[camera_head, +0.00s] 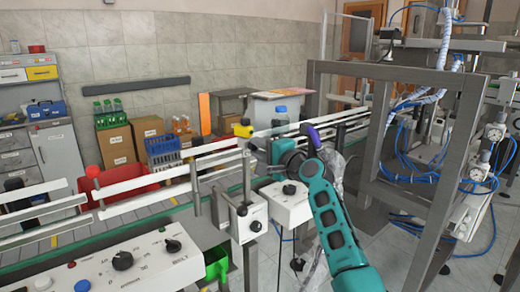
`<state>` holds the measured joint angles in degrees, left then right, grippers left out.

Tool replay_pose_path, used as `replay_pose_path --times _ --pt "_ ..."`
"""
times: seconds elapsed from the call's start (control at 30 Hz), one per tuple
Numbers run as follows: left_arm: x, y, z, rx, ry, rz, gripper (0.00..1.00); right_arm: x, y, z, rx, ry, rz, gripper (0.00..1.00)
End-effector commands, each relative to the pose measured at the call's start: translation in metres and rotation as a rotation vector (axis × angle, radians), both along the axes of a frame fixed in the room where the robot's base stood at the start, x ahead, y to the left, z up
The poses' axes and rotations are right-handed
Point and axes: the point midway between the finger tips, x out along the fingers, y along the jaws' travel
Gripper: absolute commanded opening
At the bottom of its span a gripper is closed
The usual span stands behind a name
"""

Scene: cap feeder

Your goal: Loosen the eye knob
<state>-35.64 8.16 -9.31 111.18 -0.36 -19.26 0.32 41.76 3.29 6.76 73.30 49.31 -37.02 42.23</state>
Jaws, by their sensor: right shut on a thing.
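My right arm, teal and black, comes in from the bottom right and reaches to the conveyor's guide rails. My right gripper (260,147) is at its far end, beside the rails, shut on a small dark part that I take to be the eye knob. The knob is mostly hidden by the gripper and too small to make out clearly. A yellow part with a black top (243,128) stands just left of the gripper, above the rails. My left gripper is not in view.
The conveyor rails (130,190) run from the lower left to the upper middle. A control panel (110,265) with knobs and buttons fills the lower left. A small knob box (287,203) is close beside my arm. A grey metal frame (440,170) with blue hoses stands at right.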

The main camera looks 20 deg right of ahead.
Motion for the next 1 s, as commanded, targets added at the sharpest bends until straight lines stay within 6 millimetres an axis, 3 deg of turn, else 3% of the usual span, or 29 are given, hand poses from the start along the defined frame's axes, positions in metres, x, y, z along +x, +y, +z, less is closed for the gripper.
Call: replay_pose_path --times 0.3,0.33,0.57,1.0 --pt "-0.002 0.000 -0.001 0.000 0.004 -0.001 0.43 0.000 -0.001 0.001 0.000 -0.002 -0.002 0.00" --pt "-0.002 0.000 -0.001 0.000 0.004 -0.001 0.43 0.000 -0.001 0.001 0.000 -0.002 -0.002 0.30" --pt "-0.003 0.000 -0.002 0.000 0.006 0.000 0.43 0.000 0.000 0.001 -0.001 -0.001 -0.001 0.52" --pt "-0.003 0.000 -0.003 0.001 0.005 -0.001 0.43 -0.010 -0.004 -0.001 -0.002 0.000 -0.001 0.53"
